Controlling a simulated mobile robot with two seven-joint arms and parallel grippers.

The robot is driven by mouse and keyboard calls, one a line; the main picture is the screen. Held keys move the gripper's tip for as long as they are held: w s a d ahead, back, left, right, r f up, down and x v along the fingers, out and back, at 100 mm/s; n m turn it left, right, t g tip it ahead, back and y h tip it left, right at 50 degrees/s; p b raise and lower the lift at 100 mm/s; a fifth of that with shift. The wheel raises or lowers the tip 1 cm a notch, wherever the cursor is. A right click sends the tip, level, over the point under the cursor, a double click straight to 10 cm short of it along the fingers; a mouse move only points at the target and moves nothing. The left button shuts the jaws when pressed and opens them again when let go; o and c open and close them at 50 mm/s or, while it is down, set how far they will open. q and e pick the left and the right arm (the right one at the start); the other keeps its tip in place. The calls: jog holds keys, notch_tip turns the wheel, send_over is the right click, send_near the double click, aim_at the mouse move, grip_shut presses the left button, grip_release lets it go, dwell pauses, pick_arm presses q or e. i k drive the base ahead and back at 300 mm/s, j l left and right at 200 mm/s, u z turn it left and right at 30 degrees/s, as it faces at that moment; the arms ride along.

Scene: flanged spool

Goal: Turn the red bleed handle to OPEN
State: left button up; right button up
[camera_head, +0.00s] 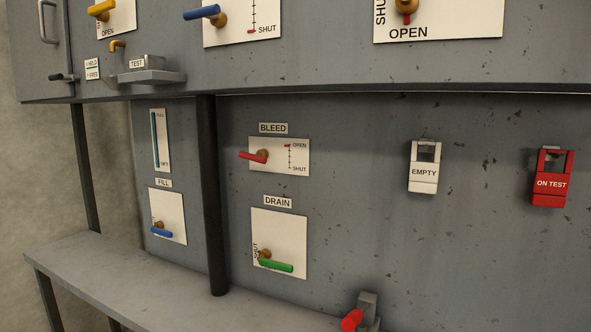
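The red bleed handle (252,157) is on a white plate (280,168) under the BLEED label (273,128), left of centre in the head view. It sticks out to the left from a brass hub (263,154), nearly level. The plate's right side has a vertical scale with OPEN at the top and SHUT at the bottom. A small red mark sits at the OPEN end. Nothing touches the handle. Neither of my grippers is in view.
Below is the DRAIN plate with a green handle (276,266). The FILL plate has a blue handle (162,233). A dark vertical post (212,200) stands left of the bleed plate. A grey bench (160,280) runs below. EMPTY (424,188) and ON TEST (552,196) tags hang right.

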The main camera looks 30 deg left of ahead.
aim_at(259, 158)
jog(key=j+z, duration=0.35)
jog(key=k+j+z, duration=0.1)
jog(key=j+z, duration=0.2)
jog(key=j, duration=0.15)
jog(key=k+j+z, duration=0.1)
jog(key=j+z, duration=0.25)
jog(key=k+j+z, duration=0.15)
jog(key=j+z, duration=0.15)
jog(key=j, duration=0.15)
